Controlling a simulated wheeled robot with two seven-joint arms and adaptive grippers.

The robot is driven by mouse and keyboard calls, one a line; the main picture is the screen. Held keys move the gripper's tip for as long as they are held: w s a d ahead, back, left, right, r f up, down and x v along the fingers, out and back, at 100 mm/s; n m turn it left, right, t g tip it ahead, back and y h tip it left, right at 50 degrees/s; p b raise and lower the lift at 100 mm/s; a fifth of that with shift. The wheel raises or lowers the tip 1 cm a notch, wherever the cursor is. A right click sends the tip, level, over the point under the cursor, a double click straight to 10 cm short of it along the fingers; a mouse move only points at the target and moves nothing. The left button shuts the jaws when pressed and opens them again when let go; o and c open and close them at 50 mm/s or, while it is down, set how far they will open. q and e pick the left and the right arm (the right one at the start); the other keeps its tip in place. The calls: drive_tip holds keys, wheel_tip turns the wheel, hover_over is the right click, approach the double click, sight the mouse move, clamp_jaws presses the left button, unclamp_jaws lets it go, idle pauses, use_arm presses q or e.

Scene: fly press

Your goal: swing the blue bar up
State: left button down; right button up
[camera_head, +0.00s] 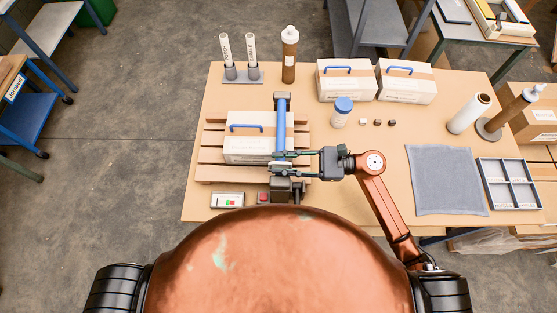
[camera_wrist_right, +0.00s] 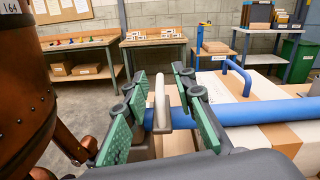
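The blue bar (camera_head: 281,130) lies over a white-and-brown box (camera_head: 240,148), running from a dark bracket at its far end toward me. In the wrist view the bar (camera_wrist_right: 262,110) crosses level behind the fingers, with a pale grey handle (camera_wrist_right: 160,103) on it. My right gripper (camera_head: 279,160) is at the near end of the bar. In the wrist view the right gripper (camera_wrist_right: 161,92) is open; its green-padded fingers stand on either side of the grey handle with visible gaps. My left gripper is not in view.
The box has a blue handle (camera_head: 246,127) and rests on a slatted wooden pallet (camera_head: 212,142). A control box (camera_head: 228,200) sits near the front edge. A blue-lidded jar (camera_head: 342,112) and two more boxes (camera_head: 345,82) stand behind right. A grey cloth (camera_head: 446,180) lies right.

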drive_tip(key=shift+a, duration=0.5)
clamp_jaws()
idle(0.4)
